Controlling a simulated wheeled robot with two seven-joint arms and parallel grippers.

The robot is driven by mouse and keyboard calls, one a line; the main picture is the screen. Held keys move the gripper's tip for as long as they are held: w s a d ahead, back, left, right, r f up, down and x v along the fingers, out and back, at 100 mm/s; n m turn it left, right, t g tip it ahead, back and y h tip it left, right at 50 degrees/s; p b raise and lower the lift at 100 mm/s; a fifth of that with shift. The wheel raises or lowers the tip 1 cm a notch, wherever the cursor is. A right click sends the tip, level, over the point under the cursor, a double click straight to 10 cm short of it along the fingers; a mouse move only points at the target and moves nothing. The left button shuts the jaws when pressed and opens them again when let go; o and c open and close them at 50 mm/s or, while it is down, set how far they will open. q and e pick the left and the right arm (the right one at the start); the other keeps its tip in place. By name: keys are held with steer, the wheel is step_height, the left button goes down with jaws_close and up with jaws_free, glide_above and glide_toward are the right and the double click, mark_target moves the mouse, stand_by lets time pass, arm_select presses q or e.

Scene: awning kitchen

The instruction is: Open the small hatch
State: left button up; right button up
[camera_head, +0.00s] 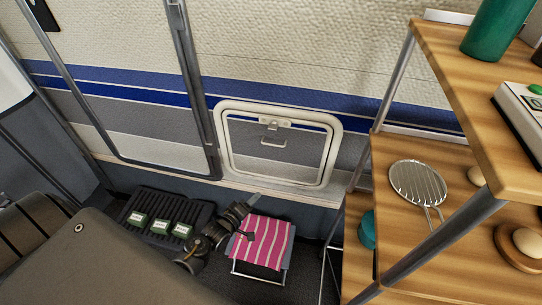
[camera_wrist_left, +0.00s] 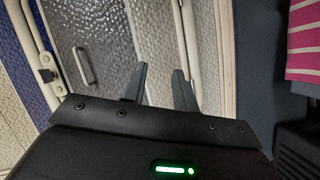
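The small hatch (camera_head: 300,150) is low in the caravan wall, a grey panel in a rounded white frame, and it looks shut. A latch (camera_head: 270,123) and a small pull handle (camera_head: 272,143) are near its top. My left gripper (camera_head: 255,198) is just below the hatch's lower frame edge, in front of the wall. In the left wrist view, its two fingers (camera_wrist_left: 160,80) are apart with nothing between them. The handle (camera_wrist_left: 82,65) and latch (camera_wrist_left: 46,76) show to the left of the fingers there, clear of them. My right gripper is not in view.
A pink striped stool (camera_head: 262,243) stands below the hatch, close under my left gripper. A black crate with green-and-white boxes (camera_head: 160,226) is left of it. A wooden shelf (camera_head: 400,220) with a strainer (camera_head: 417,183) stands at the right.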

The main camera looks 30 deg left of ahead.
arm_select(q)
steer(key=w+a+r+n+t+b, duration=0.1)
steer(key=w+r+n+t, duration=0.1)
steer(key=r, duration=0.5)
steer(key=w+a+r+n+t, duration=0.1)
steer(key=r+t, duration=0.1)
steer(key=r, duration=0.6)
glide_above(270, 148)
steer(key=s+d, duration=0.2)
steer(key=s, duration=0.2)
steer(key=shift+s+d+f+h, duration=0.15)
steer(key=shift+d+f+h, duration=0.05)
steer(key=shift+h, duration=0.2)
steer(key=shift+c, duration=0.4)
jaws_close()
